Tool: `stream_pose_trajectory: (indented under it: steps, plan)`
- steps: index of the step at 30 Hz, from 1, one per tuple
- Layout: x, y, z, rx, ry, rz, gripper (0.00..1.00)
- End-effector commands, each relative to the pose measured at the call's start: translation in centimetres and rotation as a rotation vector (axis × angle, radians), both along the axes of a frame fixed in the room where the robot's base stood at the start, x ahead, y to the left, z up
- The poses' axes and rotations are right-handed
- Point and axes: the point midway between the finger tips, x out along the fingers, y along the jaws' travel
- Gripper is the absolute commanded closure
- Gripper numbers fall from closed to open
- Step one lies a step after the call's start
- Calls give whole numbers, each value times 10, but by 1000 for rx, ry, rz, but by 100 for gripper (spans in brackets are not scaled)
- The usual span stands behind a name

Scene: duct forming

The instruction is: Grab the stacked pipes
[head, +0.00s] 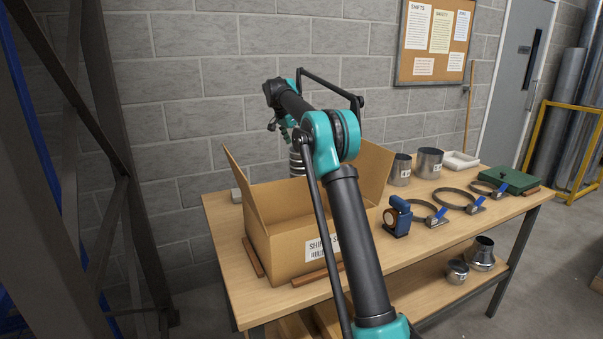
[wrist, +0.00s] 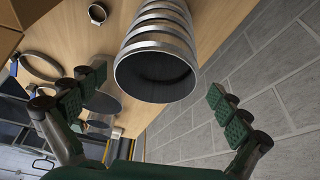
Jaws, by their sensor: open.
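The stacked pipes (head: 297,162) are a ribbed silver column standing on the workbench behind the open cardboard box (head: 290,250), which hides their lower part in the head view. In the wrist view the stack (wrist: 160,45) shows its round, dark open end facing the camera, with several rings receding behind it. My gripper (wrist: 156,84) is open, with a green-padded finger on each side of the view and the pipe end between and beyond them. It looks empty. In the head view my gripper (head: 284,130) is small, just above and left of the stack top.
The wooden workbench (head: 450,240) also holds a blue tool (head: 397,217), several ring clamps (head: 460,200), two metal cylinders (head: 428,162) and a green case (head: 510,180). The box's raised flaps stand close to the stack. A block wall is behind; metal fittings (head: 480,254) sit below.

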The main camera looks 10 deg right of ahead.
Motion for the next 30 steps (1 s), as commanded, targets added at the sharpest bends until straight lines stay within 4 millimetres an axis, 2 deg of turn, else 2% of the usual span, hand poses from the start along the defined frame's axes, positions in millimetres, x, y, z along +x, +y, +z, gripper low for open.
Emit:
stream_pose_trajectory:
  steps: [3, 11, 21, 30]
  plan:
    - [3, -7, -18, 0, 0, -1, 0]
    - [6, -13, -34, 0, 0, 0, 0]
    - [13, -31, -73, 0, -1, 0, 0]
    - [14, -33, -77, 0, -1, 0, 0]
